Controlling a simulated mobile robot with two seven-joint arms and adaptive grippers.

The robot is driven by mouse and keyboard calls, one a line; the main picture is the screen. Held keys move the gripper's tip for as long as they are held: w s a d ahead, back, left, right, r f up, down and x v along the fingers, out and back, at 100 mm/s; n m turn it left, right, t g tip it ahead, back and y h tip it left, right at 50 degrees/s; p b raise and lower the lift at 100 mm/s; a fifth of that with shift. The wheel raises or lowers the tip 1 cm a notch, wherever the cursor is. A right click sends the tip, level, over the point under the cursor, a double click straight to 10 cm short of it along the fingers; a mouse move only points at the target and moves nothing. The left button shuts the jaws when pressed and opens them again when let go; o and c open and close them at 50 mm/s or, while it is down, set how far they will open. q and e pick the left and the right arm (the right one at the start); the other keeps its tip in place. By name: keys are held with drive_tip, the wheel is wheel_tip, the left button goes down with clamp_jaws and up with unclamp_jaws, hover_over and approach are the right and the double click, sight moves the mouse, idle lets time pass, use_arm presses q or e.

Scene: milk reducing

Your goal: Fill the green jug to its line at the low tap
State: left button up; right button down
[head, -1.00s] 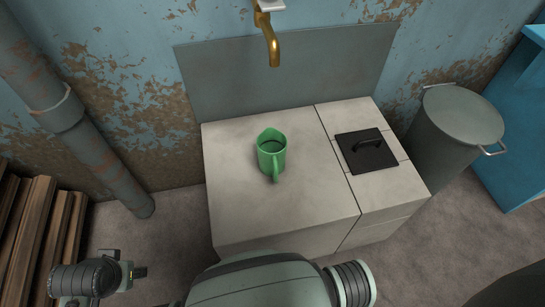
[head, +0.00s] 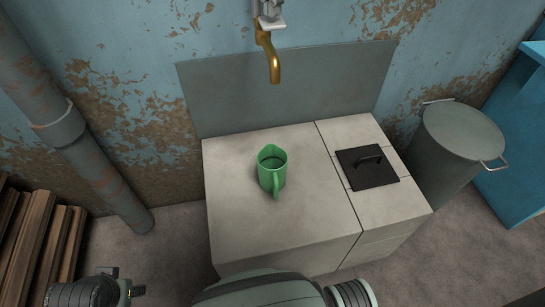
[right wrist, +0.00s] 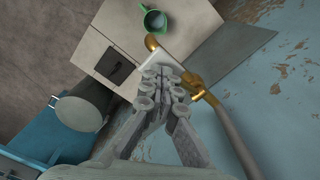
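The green jug (head: 272,170) stands upright on the pale counter (head: 235,220), its handle toward me. Its inside looks greyish, but I cannot make out a line or the level. The brass tap (head: 274,65) hangs from the wall above and behind it, and I see no stream under the spout. My right gripper (head: 268,10) is at the white lever on top of the tap. In the right wrist view its fingers are closed together, with the tips at the white lever (right wrist: 158,60); contact is unclear. The jug (right wrist: 154,20) shows beyond. Only part of my left arm shows, lower left.
A black lid with a handle (head: 367,166) lies on the counter's right part. A grey bin (head: 460,135) and a blue cabinet (head: 520,150) stand to the right. A pipe (head: 95,165) and wooden planks (head: 40,235) are at the left. The counter around the jug is clear.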

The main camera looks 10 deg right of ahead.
sight(272, 21)
drive_tip(key=shift+f+b, duration=0.75)
drive_tip(key=shift+f, duration=0.95)
drive_tip(key=shift+r, duration=0.1)
idle(1.0)
drive_tip(key=shift+r+p, duration=0.55)
drive_tip(key=shift+p, duration=0.1)
drive_tip(key=shift+r, duration=0.1)
idle(1.1)
wheel_tip(272, 21, up, 7)
drive_tip(key=p, duration=0.6)
drive_tip(key=shift+r, duration=0.1)
drive_tip(key=shift+f, duration=0.2)
